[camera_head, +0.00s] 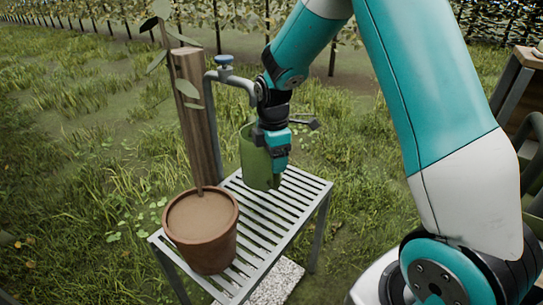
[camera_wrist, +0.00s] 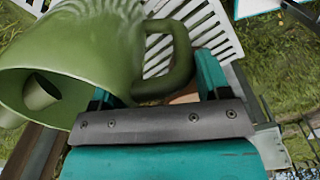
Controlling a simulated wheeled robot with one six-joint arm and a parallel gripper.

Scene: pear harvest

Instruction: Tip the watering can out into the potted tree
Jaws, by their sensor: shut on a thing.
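The green watering can (camera_head: 251,163) is upright at the far end of the slatted table, on it or just above it; I cannot tell which. My gripper (camera_head: 277,163) is shut on the can's handle. In the wrist view the open-topped can (camera_wrist: 85,45) fills the left side, and its handle (camera_wrist: 182,45) runs between my fingers (camera_wrist: 160,88). The inside shows the spout opening; I cannot tell any water level. The potted tree stands at the near end of the table: a brown clay pot (camera_head: 203,245) full of soil, with a thin stem and a few leaves (camera_head: 158,62).
A tap with a blue knob (camera_head: 224,60) on a wooden post (camera_head: 190,120) reaches over the back of the table, close to my gripper. The slatted table (camera_head: 262,235) is bare between can and pot. Grass surrounds it. A wooden-topped stand (camera_head: 527,57) is at the right edge.

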